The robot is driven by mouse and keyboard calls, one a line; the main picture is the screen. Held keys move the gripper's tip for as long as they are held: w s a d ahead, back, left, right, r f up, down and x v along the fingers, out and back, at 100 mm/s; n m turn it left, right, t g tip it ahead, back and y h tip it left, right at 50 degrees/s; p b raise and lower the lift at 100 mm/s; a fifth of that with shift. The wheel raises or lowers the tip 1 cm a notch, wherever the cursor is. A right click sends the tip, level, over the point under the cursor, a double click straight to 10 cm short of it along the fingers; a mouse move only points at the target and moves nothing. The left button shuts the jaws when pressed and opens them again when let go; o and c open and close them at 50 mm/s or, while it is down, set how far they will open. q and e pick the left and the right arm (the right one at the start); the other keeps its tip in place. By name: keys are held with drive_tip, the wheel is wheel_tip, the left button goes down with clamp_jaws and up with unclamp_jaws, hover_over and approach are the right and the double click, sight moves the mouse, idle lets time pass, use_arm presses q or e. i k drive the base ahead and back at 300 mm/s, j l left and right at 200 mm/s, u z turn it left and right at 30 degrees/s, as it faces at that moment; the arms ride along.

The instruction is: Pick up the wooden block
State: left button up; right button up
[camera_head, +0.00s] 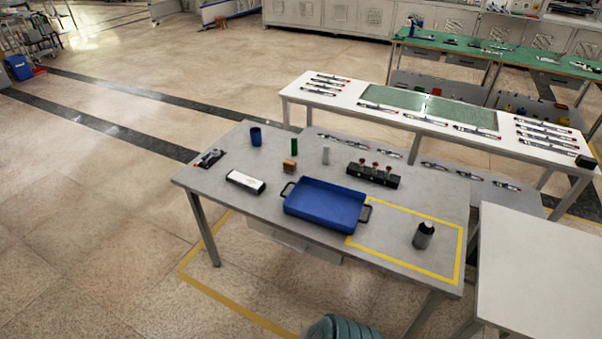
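The wooden block (290,166) is a small brown block on the grey table (215,180), towards its back left part. It stands just behind the blue tray (325,204), apart from it. A green cylinder (294,146) stands close behind the block, and a pale cylinder (326,155) stands to its right. No gripper shows in the view, and nothing is holding the block.
A white box (246,181), a blue cup (256,136) and a dark tool (209,158) lie left of the block. A black rack (373,176) and a dark bottle (424,235) are to the right. White tables (545,270) stand nearby.

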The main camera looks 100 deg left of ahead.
sight(290, 167)
drive_tip(key=u, duration=3)
